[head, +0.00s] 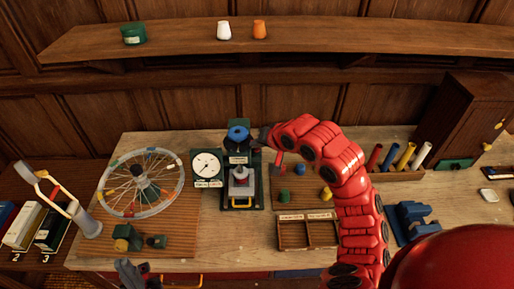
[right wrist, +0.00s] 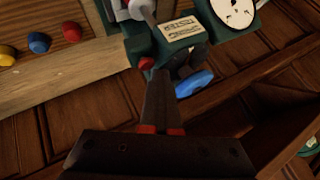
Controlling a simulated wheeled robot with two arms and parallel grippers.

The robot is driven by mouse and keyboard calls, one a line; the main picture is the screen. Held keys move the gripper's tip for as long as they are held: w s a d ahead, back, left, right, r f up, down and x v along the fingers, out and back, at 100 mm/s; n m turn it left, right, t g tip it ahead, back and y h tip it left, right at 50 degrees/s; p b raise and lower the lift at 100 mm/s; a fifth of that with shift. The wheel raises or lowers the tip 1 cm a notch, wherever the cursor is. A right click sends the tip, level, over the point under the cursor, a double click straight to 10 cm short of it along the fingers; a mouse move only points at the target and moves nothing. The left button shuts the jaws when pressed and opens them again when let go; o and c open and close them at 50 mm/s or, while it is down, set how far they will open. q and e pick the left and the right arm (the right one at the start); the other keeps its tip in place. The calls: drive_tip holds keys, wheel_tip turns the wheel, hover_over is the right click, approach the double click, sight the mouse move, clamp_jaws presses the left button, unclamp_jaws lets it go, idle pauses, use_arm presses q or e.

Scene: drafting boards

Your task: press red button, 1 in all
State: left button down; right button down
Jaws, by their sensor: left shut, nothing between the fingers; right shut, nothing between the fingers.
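A small red button (right wrist: 146,63) shows in the right wrist view on the side of the dark green press (right wrist: 205,45), beside a pale label plate. In the head view the press (head: 256,202) stands in the middle of the bench, and I cannot clearly make out the button behind my gripper. My right gripper (head: 264,137) is shut and empty at the upper right of the press. In the right wrist view its fingertips (right wrist: 159,74) appear close to the red button; I cannot tell whether they touch. My left gripper (head: 130,272) is shut and empty at the bottom left of the bench.
A dial gauge (head: 206,166) and a spoked wheel (head: 140,183) stand left of the press. A board with coloured knobs (head: 285,195) and a divided tray (head: 308,246) lie to the right, near my right arm. A shelf (head: 180,39) runs above.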

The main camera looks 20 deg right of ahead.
sight(256, 151)
drive_tip(key=r, duration=0.1)
drive_tip(key=r+p, duration=0.1)
drive_tip(key=r, duration=0.1)
drive_tip(key=r+p, duration=0.1)
drive_tip(key=shift+w+a+r, duration=0.15)
drive_tip(key=shift+a+r, duration=0.1)
drive_tip(key=shift+r, duration=0.05)
drive_tip(key=shift+d+r, duration=0.2)
idle(0.3)
